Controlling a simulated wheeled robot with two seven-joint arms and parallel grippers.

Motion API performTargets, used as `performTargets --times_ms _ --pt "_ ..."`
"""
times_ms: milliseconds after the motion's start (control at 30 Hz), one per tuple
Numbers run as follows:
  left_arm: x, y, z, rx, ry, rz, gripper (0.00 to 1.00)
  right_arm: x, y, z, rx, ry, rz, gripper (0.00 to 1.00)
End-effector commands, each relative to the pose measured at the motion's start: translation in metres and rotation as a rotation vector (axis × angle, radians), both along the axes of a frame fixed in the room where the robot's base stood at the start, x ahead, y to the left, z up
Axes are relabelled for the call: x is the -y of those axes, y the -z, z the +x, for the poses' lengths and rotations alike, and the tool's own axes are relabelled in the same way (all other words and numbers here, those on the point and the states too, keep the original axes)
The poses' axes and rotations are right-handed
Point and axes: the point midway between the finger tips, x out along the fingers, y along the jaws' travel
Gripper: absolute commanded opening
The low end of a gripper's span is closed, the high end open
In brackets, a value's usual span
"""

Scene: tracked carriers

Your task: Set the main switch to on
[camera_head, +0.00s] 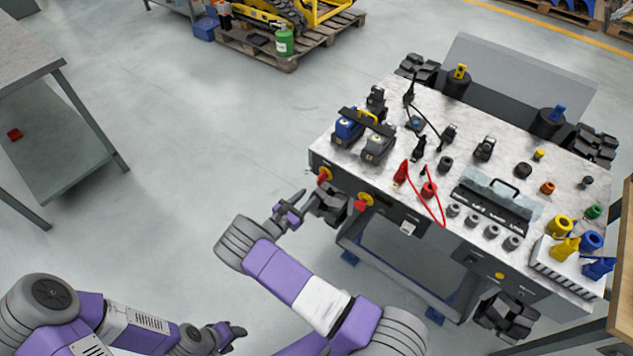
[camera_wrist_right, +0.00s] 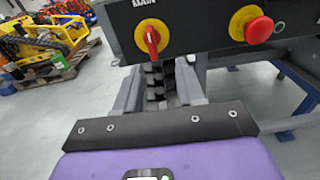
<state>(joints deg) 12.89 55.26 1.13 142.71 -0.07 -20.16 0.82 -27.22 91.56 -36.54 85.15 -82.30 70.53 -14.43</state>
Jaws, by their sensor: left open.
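The main switch (camera_head: 324,175) is a red handle on a yellow plate, on the front face of the carrier's bench near its left end. It shows larger in the right wrist view (camera_wrist_right: 151,39), under the label "MAIN", with its handle close to upright. My right gripper (camera_head: 298,204) is in front of and below the switch, apart from it. In the wrist view its two fingers (camera_wrist_right: 158,82) stand apart with nothing held between them. My left gripper (camera_head: 235,332) is open and empty, low over the floor, far from the bench.
A red mushroom button (camera_wrist_right: 259,29) on yellow sits right of the switch. A black track unit (camera_head: 329,205) of the carrier lies just beyond my right gripper. The bench top (camera_head: 455,165) holds batteries, cables and several knobs. Open floor (camera_head: 200,130) lies left of the bench.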

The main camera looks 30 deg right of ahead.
Motion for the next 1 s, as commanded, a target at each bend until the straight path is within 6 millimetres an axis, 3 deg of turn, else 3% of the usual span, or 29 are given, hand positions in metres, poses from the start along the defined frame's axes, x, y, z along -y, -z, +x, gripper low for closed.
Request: performTargets --times_ms 133,533,900,1000 --pt "0.0 0.002 0.0 0.0 0.0 0.0 0.5 0.004 -0.009 0.013 0.014 -0.031 -0.044 0.38" --pt "0.0 0.011 0.0 0.0 0.0 0.0 0.5 0.058 -0.008 0.033 0.015 -0.027 -0.038 0.38" --pt "0.0 0.011 0.0 0.0 0.0 0.0 0.5 0.065 -0.008 0.037 0.013 -0.028 -0.037 0.38" --pt "0.0 0.011 0.0 0.0 0.0 0.0 0.5 0.065 -0.008 0.037 0.013 -0.028 -0.037 0.26"
